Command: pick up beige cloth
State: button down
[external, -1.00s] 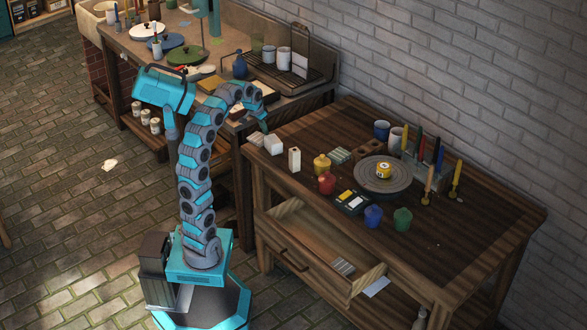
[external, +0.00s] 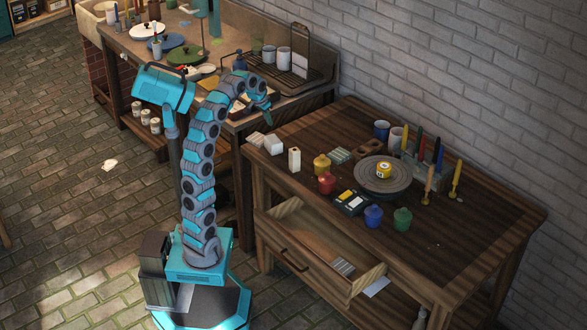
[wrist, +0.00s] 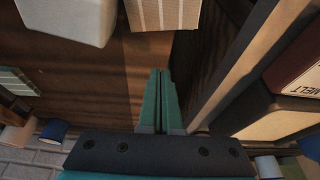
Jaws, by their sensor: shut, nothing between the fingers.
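A small pale, crumpled thing (external: 109,164) lies on the brick floor left of my base in the external view. It looks like the beige cloth, but it is too small to be sure. My gripper (external: 266,107) is up by the right end of the back counter, far from it and well above the floor. In the wrist view my green fingers (wrist: 166,100) are shut together with nothing between them. The pale thing does not show in the wrist view.
The table's drawer (external: 290,258) stands open. The back counter (external: 300,106) holds pots and cups. Floor around the pale thing is clear.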

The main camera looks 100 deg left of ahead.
aim_at(258, 139)
jog(key=s+d+r+m+t+h+p, duration=0.1)
jog(key=d+r+m+h, duration=0.25)
jog(key=r+m, duration=0.4)
jog(key=shift+m+y, duration=0.35)
jog(key=shift+m, duration=0.6)
jog(key=b+x, duration=0.2)
jog(key=x, duration=0.1)
jog(key=b+x, duration=0.2)
jog(key=x, duration=0.1)
jog(key=s+d+b+x, duration=0.1)
jog(key=b+x, duration=0.1)
jog(key=x, duration=0.1)
jog(key=shift+f+b, duration=0.35)
jog(key=shift+f, duration=0.2)
jog(key=shift+w+x, duration=0.25)
jog(key=shift+x, duration=0.8)
jog(key=shift+r, duration=0.1)
jog(key=shift+s, duration=1.1)
